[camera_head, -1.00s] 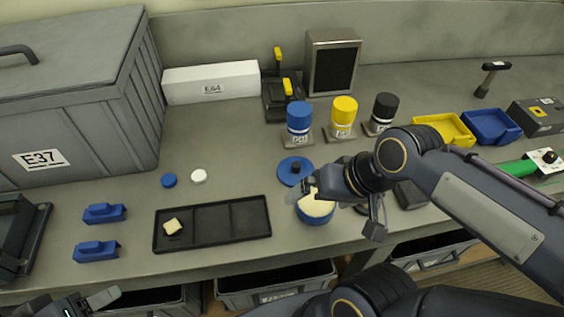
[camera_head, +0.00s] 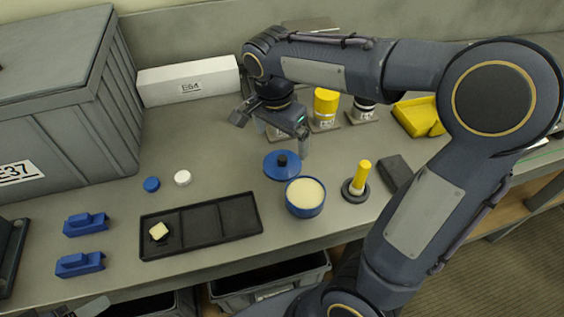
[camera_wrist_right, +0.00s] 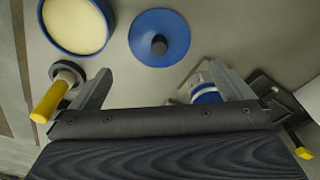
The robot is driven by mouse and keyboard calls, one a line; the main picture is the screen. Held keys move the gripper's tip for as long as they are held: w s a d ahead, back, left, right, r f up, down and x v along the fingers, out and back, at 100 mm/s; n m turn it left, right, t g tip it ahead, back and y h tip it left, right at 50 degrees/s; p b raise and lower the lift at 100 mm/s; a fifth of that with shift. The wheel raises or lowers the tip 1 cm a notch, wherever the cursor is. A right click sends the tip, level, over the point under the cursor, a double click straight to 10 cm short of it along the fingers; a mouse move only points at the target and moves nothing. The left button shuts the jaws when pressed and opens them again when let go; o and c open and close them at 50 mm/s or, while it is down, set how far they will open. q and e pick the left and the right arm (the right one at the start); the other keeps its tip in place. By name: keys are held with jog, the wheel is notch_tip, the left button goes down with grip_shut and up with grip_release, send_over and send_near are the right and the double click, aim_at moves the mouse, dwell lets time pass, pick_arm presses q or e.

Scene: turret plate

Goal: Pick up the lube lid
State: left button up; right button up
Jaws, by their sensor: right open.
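The lube lid, a flat blue disc with a black knob (camera_head: 282,164), lies on the bench just behind the open blue tub of cream-coloured lube (camera_head: 305,196). In the right wrist view the lid (camera_wrist_right: 159,38) is whole and unobstructed, beyond the gap between the fingers, with the tub (camera_wrist_right: 77,25) to its left. My right gripper (camera_head: 273,130) is open and empty, above and behind the lid, apart from it. Its two fingers also show in the wrist view (camera_wrist_right: 162,88). Only a small part of my left gripper (camera_head: 92,307) shows at the bottom left edge.
A yellow-handled tool on a round base (camera_head: 359,181) stands right of the tub. A black tray (camera_head: 202,226) lies to the left. Yellow-capped (camera_head: 325,108) and other bottles stand behind, the blue one hidden by my right gripper in the head view.

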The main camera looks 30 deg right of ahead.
aim_at(282, 158)
notch_tip(282, 158, down, 7)
jog(key=shift+w+d+f, duration=0.1)
jog(key=shift+d+f, duration=0.05)
jog(key=shift+f, duration=0.05)
dwell(0.3)
jog(key=c, duration=0.8)
jog(key=shift+r, duration=0.1)
